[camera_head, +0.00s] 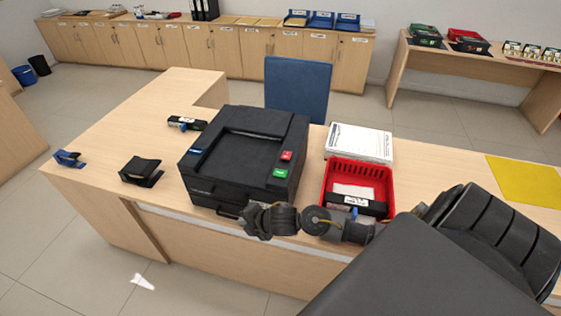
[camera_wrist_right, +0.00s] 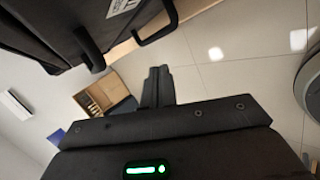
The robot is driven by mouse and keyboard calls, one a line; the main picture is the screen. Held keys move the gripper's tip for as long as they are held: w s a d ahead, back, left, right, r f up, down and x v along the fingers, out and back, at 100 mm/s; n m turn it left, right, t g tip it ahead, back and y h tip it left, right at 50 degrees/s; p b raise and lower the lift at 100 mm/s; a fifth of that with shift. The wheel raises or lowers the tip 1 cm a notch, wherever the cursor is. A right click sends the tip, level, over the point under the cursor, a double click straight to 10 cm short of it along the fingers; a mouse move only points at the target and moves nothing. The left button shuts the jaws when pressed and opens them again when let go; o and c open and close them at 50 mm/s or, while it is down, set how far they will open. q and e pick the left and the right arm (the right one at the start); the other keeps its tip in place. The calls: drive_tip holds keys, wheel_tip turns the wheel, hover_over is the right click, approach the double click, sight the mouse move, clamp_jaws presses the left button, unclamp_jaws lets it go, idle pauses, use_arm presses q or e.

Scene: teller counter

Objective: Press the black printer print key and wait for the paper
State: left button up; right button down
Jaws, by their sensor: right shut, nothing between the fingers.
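The black printer (camera_head: 215,185) stands on the wooden counter, with a green key (camera_head: 281,173) and a red key (camera_head: 287,155) on its right top edge. The lettering on the keys is too small to read. The recess on its top looks dark, with no sheet visible in it. My right gripper (camera_head: 248,217) is shut and empty, in front of the printer's lower front right corner and below the green key. In the right wrist view its fingers (camera_wrist_right: 158,84) are together, apart from a dark body with handles at the upper left. My left gripper is not in view.
A red basket (camera_head: 327,187) holding a black item stands right of the printer, close to my right arm. A paper stack (camera_head: 360,142) lies behind it. A blue chair (camera_head: 298,88) stands behind.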

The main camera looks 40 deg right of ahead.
wheel_tip(320, 180, up, 13)
drive_tip(key=w+a+n+t+y, duration=0.1)
drive_tip(key=n, duration=0.7)
wheel_tip(320, 180, up, 12)
drive_tip(key=n+g+h+p, duration=0.1)
drive_tip(key=n, duration=1.8)
hover_over(284, 174)
drive_tip(key=shift+f, duration=0.1)
drive_tip(key=shift+w, duration=0.1)
drive_tip(key=shift+f, duration=0.1)
wheel_tip(284, 174, down, 8)
drive_tip(key=b, duration=0.6)
drive_tip(key=shift+f, duration=0.1)
drive_tip(key=shift+f+b, duration=0.2)
drive_tip(key=shift+b, duration=0.2)
